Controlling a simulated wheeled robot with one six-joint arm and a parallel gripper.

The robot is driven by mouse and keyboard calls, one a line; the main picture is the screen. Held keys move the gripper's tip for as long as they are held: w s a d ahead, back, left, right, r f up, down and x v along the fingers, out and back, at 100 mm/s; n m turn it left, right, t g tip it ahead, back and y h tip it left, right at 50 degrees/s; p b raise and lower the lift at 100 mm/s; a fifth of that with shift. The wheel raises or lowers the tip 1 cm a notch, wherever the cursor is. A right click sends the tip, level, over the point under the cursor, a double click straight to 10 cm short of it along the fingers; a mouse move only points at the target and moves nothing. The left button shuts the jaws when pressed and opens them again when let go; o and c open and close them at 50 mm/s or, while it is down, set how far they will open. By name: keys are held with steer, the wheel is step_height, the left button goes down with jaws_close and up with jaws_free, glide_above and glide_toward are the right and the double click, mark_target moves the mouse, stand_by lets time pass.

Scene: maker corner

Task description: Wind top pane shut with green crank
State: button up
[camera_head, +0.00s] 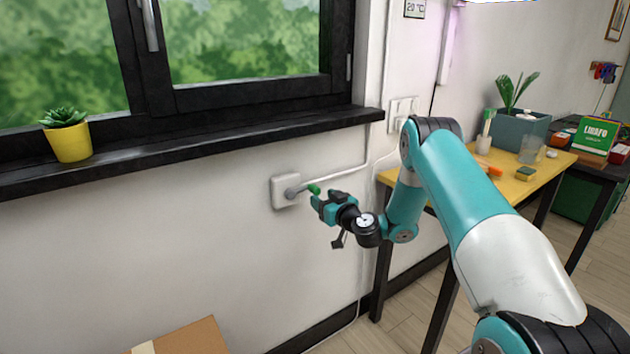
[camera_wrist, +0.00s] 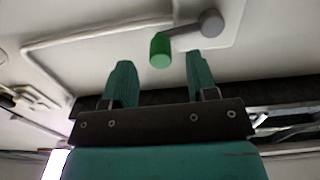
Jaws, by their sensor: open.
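The green crank handle (camera_head: 314,189) sticks out from a white wall box (camera_head: 282,193) below the window sill. In the wrist view the green handle (camera_wrist: 160,50) hangs from a grey crank arm (camera_wrist: 186,30), which runs to a round grey hub at its right. My gripper (camera_head: 318,202) is close to the handle. In the wrist view its two teal fingers (camera_wrist: 158,80) are apart and empty, and the handle shows just beyond the tips, between them. The window (camera_head: 245,40) has black frames; its top pane is not clearly in view.
A black sill (camera_head: 210,140) with a yellow potted succulent (camera_head: 70,140) runs above the box. A white conduit (camera_head: 350,170) runs up from beside the box. A yellow table (camera_head: 515,180) stands at right. A cardboard box (camera_head: 190,338) is below.

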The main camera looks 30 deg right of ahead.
mark_target(315, 193)
steer(key=shift+w+p, duration=0.45)
steer(key=shift+w, duration=1.95)
jaws_close()
